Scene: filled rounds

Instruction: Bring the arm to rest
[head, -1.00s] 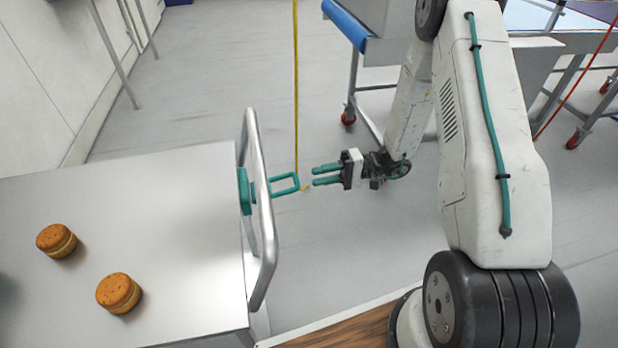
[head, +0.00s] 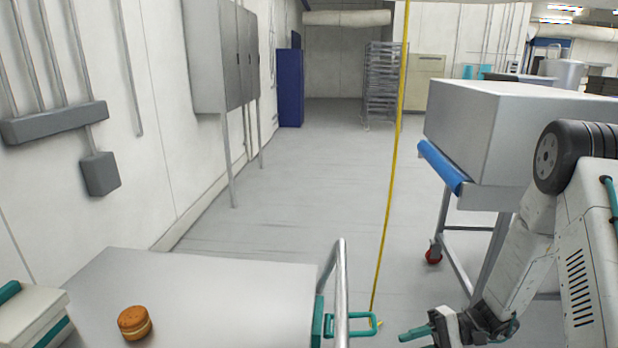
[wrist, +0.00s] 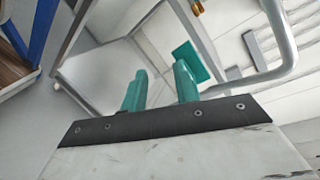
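My arm (head: 520,270) reaches down at the right of the head view, bent at its elbow. My gripper (head: 412,335) hangs low beside the cart's right end, partly cut off by the bottom edge. It is just right of a teal loop (head: 358,324) on the cart's handle, with a small gap in the picture. In the wrist view, the two teal fingers of my gripper (wrist: 160,88) stand apart with nothing between them. A teal plate (wrist: 192,60) shows behind one finger.
A metal-topped cart (head: 220,290) with a tubular handle (head: 341,290) carries a filled round (head: 134,323). A white block with teal strips (head: 35,310) is at far left. A steel table with a blue roll (head: 442,167) stands behind my arm. The floor (head: 310,170) beyond the cart is clear.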

